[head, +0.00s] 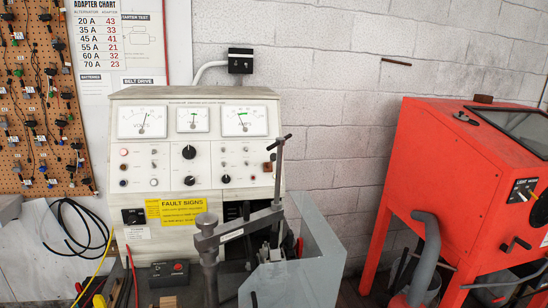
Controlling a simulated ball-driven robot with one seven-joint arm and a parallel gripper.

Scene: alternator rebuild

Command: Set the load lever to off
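No label reading "load" can be made out, so I cannot tell which control is the load lever. The pale test bench panel (240,160) stands left of centre, with three dials and several knobs and switches. A black switch box (133,216) sits at its lower left; its setting is too small to read. A grey upright bar with a dark cross handle (280,146) rises in front of the panel's right side, above a grey clamp arm (235,229). My gripper is not in view.
A red cabinet (445,165) stands at the right, with hoses and a small switch plate (522,190). A grey metal guard (318,245) stands before the bench. A small control box (170,273) and cables lie at the lower left. A pegboard (35,100) hangs at the left.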

